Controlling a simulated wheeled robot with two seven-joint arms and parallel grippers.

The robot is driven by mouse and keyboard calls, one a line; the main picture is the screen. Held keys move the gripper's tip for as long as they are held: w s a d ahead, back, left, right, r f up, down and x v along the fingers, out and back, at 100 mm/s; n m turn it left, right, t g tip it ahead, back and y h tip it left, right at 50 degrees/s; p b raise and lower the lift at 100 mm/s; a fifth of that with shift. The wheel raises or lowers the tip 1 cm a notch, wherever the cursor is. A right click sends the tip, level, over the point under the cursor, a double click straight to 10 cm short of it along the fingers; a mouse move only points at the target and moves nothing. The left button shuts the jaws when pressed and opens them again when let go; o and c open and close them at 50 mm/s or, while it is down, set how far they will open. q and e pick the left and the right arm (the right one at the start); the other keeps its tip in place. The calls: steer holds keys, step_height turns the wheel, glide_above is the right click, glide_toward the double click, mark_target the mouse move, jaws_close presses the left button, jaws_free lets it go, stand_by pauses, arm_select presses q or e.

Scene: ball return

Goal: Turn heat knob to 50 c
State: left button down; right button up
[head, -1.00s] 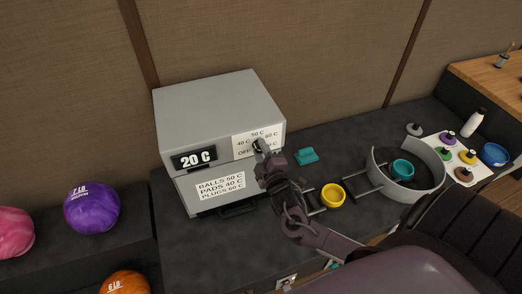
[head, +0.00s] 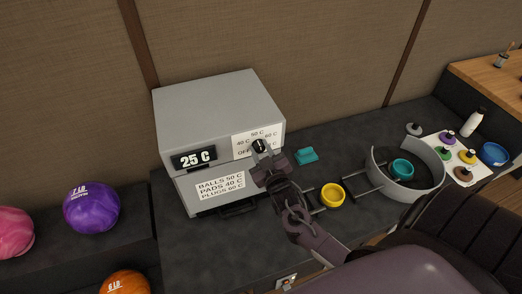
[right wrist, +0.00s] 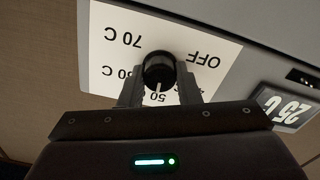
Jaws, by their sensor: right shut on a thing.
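The heat knob (head: 260,147) is a black dial on the white scale plate (head: 244,138) on the front of a grey box-shaped heater (head: 215,115). The display (head: 194,158) reads 25 C. My right gripper (head: 262,154) is at the knob and shut on it. In the right wrist view the knob (right wrist: 159,70) sits between the two fingers (right wrist: 160,88), and its white pointer line points toward the 50 mark of the upside-down scale. The fingers cover parts of the scale. My left gripper is not in view.
A label (head: 220,187) below reads balls 50 C, pads 40 C, plugs 60 C. Bowling balls, one purple (head: 92,207), lie at left.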

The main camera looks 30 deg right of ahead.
steer(key=shift+s+f+m, duration=0.1)
steer(key=shift+f+m, duration=0.05)
steer(key=shift+m, duration=0.45)
steer(key=o, duration=1)
steer(key=shift+s+a, duration=0.1)
steer(key=shift+s, duration=0.25)
steer(key=b+v, duration=0.2)
steer(key=v, duration=0.5)
